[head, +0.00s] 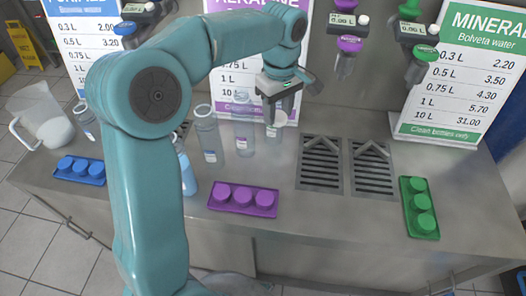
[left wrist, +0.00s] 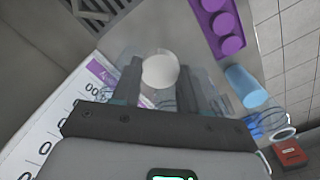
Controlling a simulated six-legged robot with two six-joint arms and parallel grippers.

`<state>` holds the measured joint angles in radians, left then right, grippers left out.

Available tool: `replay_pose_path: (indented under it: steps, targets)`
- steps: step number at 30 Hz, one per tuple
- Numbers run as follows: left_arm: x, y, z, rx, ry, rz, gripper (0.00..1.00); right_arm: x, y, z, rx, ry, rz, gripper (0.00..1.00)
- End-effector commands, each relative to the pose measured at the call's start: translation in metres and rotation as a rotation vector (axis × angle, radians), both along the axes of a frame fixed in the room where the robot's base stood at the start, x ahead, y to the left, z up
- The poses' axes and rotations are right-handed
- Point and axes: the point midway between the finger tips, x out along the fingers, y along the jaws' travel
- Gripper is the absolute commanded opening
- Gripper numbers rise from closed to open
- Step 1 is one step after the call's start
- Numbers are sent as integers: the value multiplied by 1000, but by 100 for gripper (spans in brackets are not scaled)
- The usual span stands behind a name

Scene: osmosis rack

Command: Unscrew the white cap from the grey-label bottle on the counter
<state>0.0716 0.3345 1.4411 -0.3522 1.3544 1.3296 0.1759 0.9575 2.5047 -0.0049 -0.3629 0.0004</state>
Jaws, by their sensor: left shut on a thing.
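My left gripper (head: 277,116) points down over the back of the counter, in front of the middle sign. In the left wrist view its two fingers (left wrist: 160,88) are closed on the sides of a round white cap (left wrist: 160,71). A small pale piece (head: 272,131) shows at the fingertips in the head view. Clear bottle-like outlines surround the fingers, but I cannot tell whether the cap still sits on a bottle. A clear bottle with a purple label (head: 243,128) stands just left of the gripper, and another clear bottle (head: 206,133) stands further left. I cannot make out a grey label. My right gripper is not in view.
A purple cap tray (head: 243,210) lies in front, a blue one (head: 72,179) left, a green one (head: 407,206) right. Two drain grates (head: 320,163) are right of the gripper. A light-blue bottle (head: 187,175) is partly behind my arm. A white jug (head: 46,124) stands far left.

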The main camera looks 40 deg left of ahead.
Motion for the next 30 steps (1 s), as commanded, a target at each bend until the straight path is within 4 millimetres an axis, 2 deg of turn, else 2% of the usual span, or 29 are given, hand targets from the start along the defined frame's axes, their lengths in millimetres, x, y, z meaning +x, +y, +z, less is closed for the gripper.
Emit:
replay_pose_path:
  steps: [12, 15, 21, 27, 30]
  targets:
    - [-4, -1, -115, -1, 8, 14, 7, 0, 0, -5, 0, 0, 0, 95]
    - [-2, -1, -135, -1, 5, 13, 7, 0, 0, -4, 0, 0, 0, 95]
    - [0, 0, -155, 0, 3, 13, 7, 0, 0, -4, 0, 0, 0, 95]
    - [1, 0, -187, -1, 4, 12, 7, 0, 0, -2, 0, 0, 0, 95]
    - [1, 0, -194, 0, 2, 12, 7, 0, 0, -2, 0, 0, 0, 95]
